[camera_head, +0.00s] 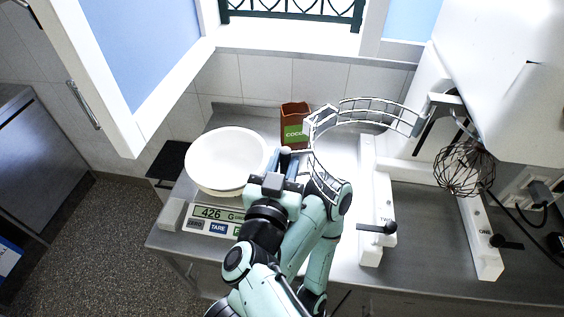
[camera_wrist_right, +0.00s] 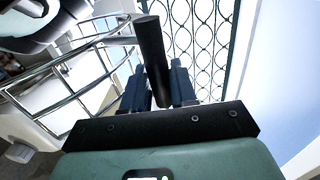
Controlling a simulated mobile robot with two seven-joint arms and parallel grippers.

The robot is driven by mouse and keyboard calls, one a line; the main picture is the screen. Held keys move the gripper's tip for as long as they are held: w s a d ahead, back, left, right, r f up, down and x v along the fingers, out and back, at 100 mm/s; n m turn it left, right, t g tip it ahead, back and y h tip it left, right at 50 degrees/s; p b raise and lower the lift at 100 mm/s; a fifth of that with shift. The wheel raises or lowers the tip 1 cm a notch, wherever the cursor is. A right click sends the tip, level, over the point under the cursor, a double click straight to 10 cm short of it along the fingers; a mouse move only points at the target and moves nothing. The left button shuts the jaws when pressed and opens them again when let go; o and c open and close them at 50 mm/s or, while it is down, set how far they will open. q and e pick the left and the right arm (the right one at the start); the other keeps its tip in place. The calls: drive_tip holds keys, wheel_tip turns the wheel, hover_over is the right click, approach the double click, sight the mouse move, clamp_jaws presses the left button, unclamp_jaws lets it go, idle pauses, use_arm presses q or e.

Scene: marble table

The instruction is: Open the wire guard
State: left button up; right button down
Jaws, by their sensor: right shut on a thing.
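The wire guard (camera_head: 376,107) is a curved metal cage attached at the left side of the white mixer (camera_head: 505,75). It reaches out leftward and curves down toward my arm, away from the whisk (camera_head: 462,168). In the right wrist view the guard's bars (camera_wrist_right: 85,62) run off to the left, and a black cylindrical handle (camera_wrist_right: 152,45) joins them. My right gripper (camera_head: 288,160) is shut on that handle, with one finger on each side of it in the wrist view (camera_wrist_right: 157,88). My arm hides the guard's lower part. My left gripper is not in view.
A white bowl (camera_head: 228,158) sits on a scale (camera_head: 217,213) left of my gripper. A brown cocoa box (camera_head: 294,122) stands behind the guard. Black levers (camera_head: 377,228) stick out from the mixer's base. The steel counter (camera_head: 425,225) is clear between the base legs.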

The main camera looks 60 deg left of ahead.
drive_tip(key=shift+w+d, duration=0.1)
drive_tip(key=shift+w, duration=0.2)
drive_tip(key=c, duration=1.1)
unclamp_jaws()
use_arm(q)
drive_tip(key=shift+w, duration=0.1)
use_arm(e)
drive_tip(key=shift+o, duration=0.4)
drive_tip(key=shift+w, duration=0.1)
drive_tip(key=shift+s+d, duration=0.25)
drive_tip(key=shift+s, duration=0.25)
drive_tip(key=b+v, duration=0.1)
drive_tip(key=v, duration=0.4)
drive_tip(key=shift+s+d, duration=0.1)
drive_tip(key=shift+d, duration=0.1)
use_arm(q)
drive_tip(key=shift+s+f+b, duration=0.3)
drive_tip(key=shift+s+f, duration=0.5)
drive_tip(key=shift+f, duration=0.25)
use_arm(e)
drive_tip(key=shift+s+d, duration=0.3)
drive_tip(key=shift+d, duration=0.15)
drive_tip(key=shift+c, duration=0.4)
